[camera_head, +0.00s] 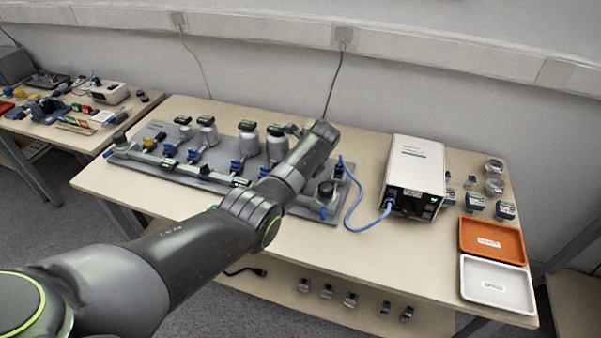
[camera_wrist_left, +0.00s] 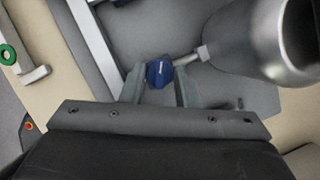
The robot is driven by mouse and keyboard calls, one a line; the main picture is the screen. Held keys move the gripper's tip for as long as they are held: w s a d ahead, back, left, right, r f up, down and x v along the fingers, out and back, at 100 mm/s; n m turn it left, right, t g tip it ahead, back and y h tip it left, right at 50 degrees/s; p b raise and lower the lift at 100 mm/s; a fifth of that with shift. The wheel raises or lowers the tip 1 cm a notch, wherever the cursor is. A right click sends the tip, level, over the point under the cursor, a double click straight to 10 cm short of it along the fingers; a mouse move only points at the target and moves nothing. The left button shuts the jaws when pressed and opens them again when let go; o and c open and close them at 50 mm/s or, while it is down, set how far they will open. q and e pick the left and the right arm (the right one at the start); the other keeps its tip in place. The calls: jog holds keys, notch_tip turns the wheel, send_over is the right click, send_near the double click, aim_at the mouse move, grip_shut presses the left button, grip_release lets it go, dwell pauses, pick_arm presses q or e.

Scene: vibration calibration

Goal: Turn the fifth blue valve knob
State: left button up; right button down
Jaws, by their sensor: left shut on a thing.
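The valve panel (camera_head: 148,163) is a grey board on the table with a pipe and several blue knobs. Blue knobs show at the left (camera_head: 169,150), beside it (camera_head: 193,156), and nearer the middle (camera_head: 236,165). My left arm crosses the panel's right part and hides some of it, including its gripper, in the head view. In the left wrist view my left gripper (camera_wrist_left: 157,84) is shut on a blue knob (camera_wrist_left: 160,72), one finger on each side. The knob sits on a thin metal stem leading to a silver vessel (camera_wrist_left: 258,40). My right gripper is not in view.
A white box-shaped device (camera_head: 415,168) with a blue cable stands right of the panel. An orange tray (camera_head: 492,257) and a white tray (camera_head: 472,292) lie at the table's right end. Silver bottles (camera_head: 249,143) rise behind the knobs. Table front is mostly clear.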

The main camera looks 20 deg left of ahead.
pick_arm(q)
jog(key=n+g+b, duration=0.1)
jog(key=n+b, duration=0.2)
jog(key=shift+w+f, duration=0.1)
jog(key=shift+f, duration=0.1)
jog(key=shift+r+n+g+b, duration=0.2)
jog(key=shift+n+g+b, duration=0.4)
jog(key=shift+n+b, duration=0.85)
jog(key=o, duration=1)
jog(key=shift+c, duration=0.2)
jog(key=shift+r, duration=0.1)
